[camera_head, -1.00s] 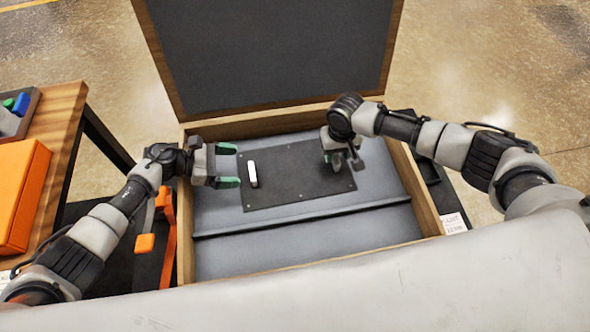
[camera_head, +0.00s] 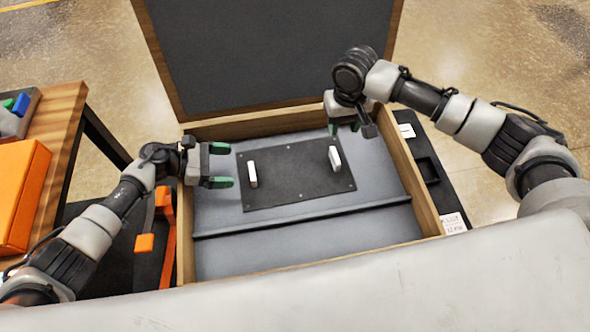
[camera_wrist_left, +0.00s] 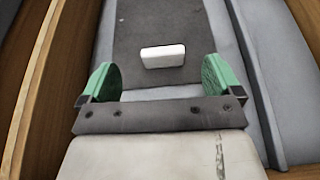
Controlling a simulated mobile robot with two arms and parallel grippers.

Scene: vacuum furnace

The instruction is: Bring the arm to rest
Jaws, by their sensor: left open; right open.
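My left gripper (camera_head: 220,165) is open and empty over the left part of the open box (camera_head: 310,271). Its green fingers point right, toward a white handle on the dark plate and apart from it. In the left wrist view the left gripper (camera_wrist_left: 160,85) shows open, with the left white handle (camera_wrist_left: 163,56) beyond its fingertips. The dark plate (camera_head: 295,178) lies flat in the box with the left white handle (camera_head: 253,174) and the right white handle (camera_head: 335,159) on it. My right gripper (camera_head: 345,128) is open above the box's far right part, beyond the right handle and apart from it.
The box's lid (camera_head: 270,50) stands open at the back. An orange bracket (camera_head: 168,230) is left of the box. A wooden table (camera_head: 62,125) with an orange case (camera_head: 22,190) stands at the far left. A black tray (camera_head: 428,170) lies right of the box.

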